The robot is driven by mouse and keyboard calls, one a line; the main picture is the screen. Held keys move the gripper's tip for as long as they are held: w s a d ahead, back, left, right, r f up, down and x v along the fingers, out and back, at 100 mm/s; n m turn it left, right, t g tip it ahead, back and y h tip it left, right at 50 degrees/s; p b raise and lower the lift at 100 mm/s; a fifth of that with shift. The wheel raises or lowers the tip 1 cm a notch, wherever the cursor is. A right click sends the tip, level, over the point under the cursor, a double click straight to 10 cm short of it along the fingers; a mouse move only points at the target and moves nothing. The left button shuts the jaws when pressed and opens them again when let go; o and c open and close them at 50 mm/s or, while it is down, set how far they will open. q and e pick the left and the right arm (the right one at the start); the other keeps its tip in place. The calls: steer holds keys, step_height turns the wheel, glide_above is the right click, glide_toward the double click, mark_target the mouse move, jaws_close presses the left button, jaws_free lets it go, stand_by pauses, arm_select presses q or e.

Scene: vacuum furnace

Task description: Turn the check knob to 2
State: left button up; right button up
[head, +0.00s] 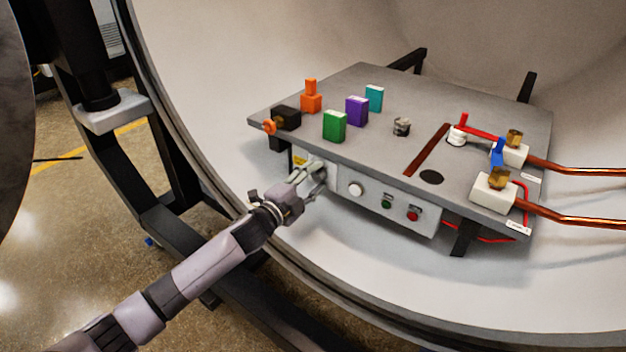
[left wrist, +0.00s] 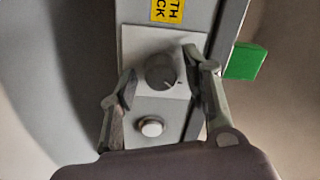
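The check knob (left wrist: 160,72) is a round dark grey knob on a light plate in the left wrist view. A small pale mark near its rim points to the lower right; no scale numbers are readable. My left gripper (left wrist: 159,62) is open, with one finger on each side of the knob. Gaps show between the fingers and the knob, so it does not look gripped. My right gripper is not in view.
A white round button (head: 356,189) sits beside the knob, then a green button (head: 386,204) and a red one (head: 412,216). The grey plate (head: 375,85) above carries a green block (head: 335,126), a purple block (head: 357,111) and other parts. The curved furnace wall (head: 210,70) surrounds it.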

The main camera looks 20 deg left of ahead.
arm_select(q)
steer(key=shift+s, duration=0.1)
steer(key=shift+s+a+f, duration=0.1)
steer(key=shift+s+a, duration=0.1)
steer(key=shift+s, duration=0.1)
steer(key=v, duration=1.1)
steer(key=shift+s, duration=0.1)
